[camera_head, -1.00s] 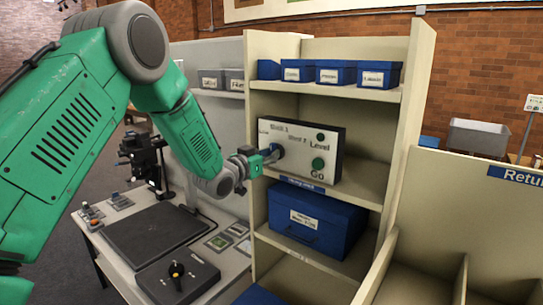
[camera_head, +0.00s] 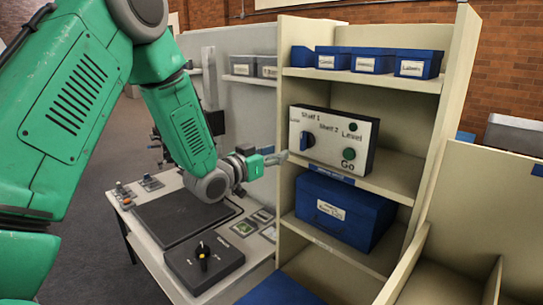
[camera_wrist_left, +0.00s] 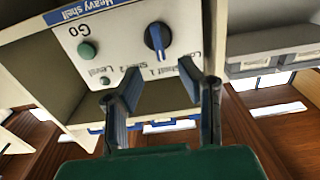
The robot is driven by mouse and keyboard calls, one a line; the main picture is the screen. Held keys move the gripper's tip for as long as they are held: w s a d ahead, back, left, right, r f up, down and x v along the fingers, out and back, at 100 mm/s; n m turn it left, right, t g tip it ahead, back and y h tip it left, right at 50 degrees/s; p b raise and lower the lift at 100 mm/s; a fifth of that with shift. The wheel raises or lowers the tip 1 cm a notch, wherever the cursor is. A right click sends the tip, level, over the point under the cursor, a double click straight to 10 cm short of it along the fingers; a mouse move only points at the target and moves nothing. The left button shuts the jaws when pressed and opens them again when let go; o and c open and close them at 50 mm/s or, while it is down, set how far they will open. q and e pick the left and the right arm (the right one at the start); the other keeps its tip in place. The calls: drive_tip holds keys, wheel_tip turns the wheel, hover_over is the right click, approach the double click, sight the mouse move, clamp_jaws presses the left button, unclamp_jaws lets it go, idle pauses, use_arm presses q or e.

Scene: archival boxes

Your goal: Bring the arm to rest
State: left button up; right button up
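My left gripper (camera_head: 280,157) reaches in from the left and stands in front of a white control panel (camera_head: 333,166). The panel has a blue knob (camera_head: 307,141) and green buttons, with "Shelf 1", "Shelf 2", "Level" and "Go" lettered on it. In the left wrist view the gripper's two fingers (camera_wrist_left: 163,95) are spread apart with nothing between them. The blue knob (camera_wrist_left: 157,38) shows beyond the fingertips, apart from them. My right gripper is in neither view.
The panel stands on a beige shelf unit (camera_head: 462,70) with small blue boxes (camera_head: 416,64) above and a large blue box (camera_head: 345,211) below. A bench at left carries a black mat (camera_head: 185,218) and a black dial box (camera_head: 204,265). Beige dividers (camera_head: 480,190) stand at right.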

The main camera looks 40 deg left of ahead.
use_arm(q)
drive_tip(key=shift+s+a, duration=0.1)
drive_tip(key=shift+s, duration=0.9)
